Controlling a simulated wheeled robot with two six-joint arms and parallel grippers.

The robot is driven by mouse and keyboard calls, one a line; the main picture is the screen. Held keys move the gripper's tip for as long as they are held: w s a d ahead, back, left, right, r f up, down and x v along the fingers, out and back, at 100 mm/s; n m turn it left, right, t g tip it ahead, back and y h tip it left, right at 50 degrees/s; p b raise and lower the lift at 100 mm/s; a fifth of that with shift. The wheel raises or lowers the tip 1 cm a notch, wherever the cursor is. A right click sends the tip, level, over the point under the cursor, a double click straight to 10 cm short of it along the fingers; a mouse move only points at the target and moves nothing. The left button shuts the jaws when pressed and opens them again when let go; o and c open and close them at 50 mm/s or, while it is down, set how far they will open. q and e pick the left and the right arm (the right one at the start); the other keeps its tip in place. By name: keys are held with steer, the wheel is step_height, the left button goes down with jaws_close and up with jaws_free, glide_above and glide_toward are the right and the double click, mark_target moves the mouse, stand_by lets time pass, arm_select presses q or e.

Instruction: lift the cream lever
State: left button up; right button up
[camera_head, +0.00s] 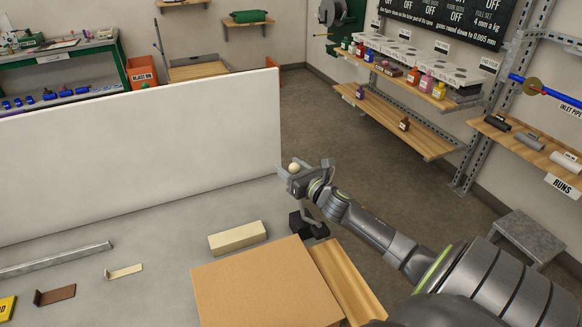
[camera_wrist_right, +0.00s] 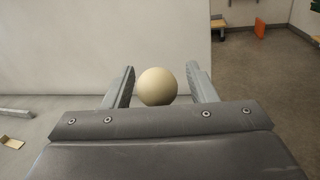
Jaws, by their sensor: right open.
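The cream ball knob (camera_head: 294,167) of the lever shows at my right gripper (camera_head: 305,170), near the end of the white panel. In the right wrist view the cream knob (camera_wrist_right: 157,86) sits between the two fingers of my right gripper (camera_wrist_right: 161,82). The fingers are open, with a visible gap on each side of the knob. The lever's shaft is mostly hidden behind the gripper. A dark base (camera_head: 308,224) stands below on the table. My left gripper is not in view.
A white panel (camera_head: 140,155) stands upright behind the table. A cardboard box (camera_head: 252,285), a wooden strip (camera_head: 348,280) and a cream block (camera_head: 237,237) lie in front of the gripper. A metal bar (camera_head: 55,260) and small brackets lie at left.

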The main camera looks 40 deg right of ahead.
steer(key=shift+s+f+b, duration=0.15)
steer(key=shift+s+b, duration=0.4)
steer(key=shift+b, duration=0.05)
steer(key=s+a+b, duration=0.1)
steer(key=s+b, duration=0.5)
steer(key=s, duration=1)
steer(key=shift+s, duration=0.15)
